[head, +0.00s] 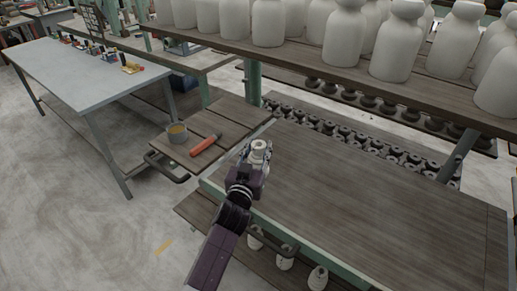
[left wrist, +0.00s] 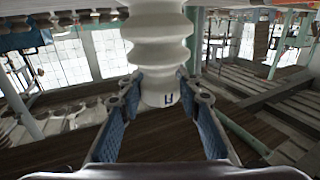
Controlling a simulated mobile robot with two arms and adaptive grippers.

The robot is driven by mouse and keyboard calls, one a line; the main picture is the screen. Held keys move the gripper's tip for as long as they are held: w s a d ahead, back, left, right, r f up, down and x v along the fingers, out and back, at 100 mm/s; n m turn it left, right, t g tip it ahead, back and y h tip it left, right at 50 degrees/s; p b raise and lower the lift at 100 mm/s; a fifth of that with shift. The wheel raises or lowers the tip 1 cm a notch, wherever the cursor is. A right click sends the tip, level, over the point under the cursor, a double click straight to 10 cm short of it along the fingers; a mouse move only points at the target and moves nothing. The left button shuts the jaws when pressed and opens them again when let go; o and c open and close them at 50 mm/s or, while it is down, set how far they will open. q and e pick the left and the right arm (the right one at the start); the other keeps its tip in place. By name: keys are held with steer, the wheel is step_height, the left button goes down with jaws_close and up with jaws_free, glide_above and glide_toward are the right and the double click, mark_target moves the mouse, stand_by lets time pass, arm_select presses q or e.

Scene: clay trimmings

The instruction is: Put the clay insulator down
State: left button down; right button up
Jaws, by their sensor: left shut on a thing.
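The clay insulator (head: 259,146) is small, pale and ribbed. In the head view it stands upright in my left gripper (head: 252,158), at the left end of the brown wooden bench top (head: 370,215). In the left wrist view the white insulator (left wrist: 157,45) rises between the blue-padded fingers of my left gripper (left wrist: 160,92), which is shut on its lower part. A small dark mark shows near its base. I cannot tell whether its base touches the wood. My right gripper is not in view.
A shelf of large white clay pieces (head: 343,40) overhangs the back. Dark insulators (head: 350,135) stand behind the bench. The bench top is clear to the right.

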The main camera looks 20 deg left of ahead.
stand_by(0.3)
arm_select(q)
steer(key=c, duration=1.9)
jaws_free()
steer(key=shift+f, duration=0.25)
steer(key=o, duration=0.5)
steer(key=shift+r, duration=0.1)
steer(key=shift+r, duration=0.2)
steer(key=s+b, duration=0.1)
steer(key=s, duration=1.1)
steer(key=shift+d+b, duration=0.3)
steer(key=shift+b, duration=0.1)
steer(key=shift+f, duration=0.1)
